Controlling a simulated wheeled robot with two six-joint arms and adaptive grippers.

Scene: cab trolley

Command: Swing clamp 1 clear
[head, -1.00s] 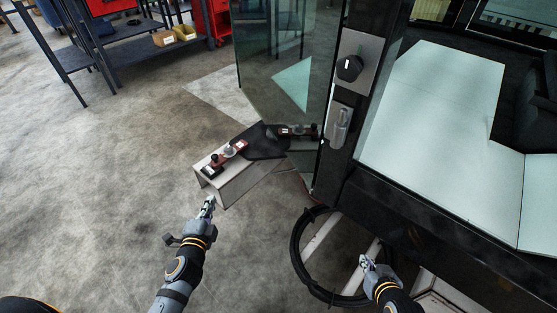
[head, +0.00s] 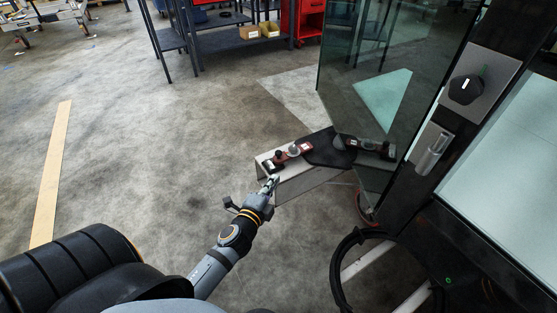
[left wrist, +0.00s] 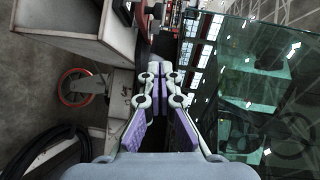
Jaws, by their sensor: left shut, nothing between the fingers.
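A small red-and-black clamp fitting (head: 293,154) lies along the top of a pale sheet-metal box (head: 310,183) beside the glass. A similar red-and-dark shape (head: 370,148) shows at the glass; I cannot tell whether it is a second clamp or a reflection. No number is readable, so I cannot tell which is clamp 1. My left gripper (head: 270,184) is shut and empty, at the near left side of the box, just below the clamp fitting. Its shut fingers also show in the left wrist view (left wrist: 160,75). My right gripper is out of view.
A glass panel (head: 375,85) stands behind the box, next to a dark post with a door handle (head: 431,148). A black hose loop (head: 342,262) hangs at lower right. A shelf rack (head: 235,40) stands at the back. The floor left of the box is clear.

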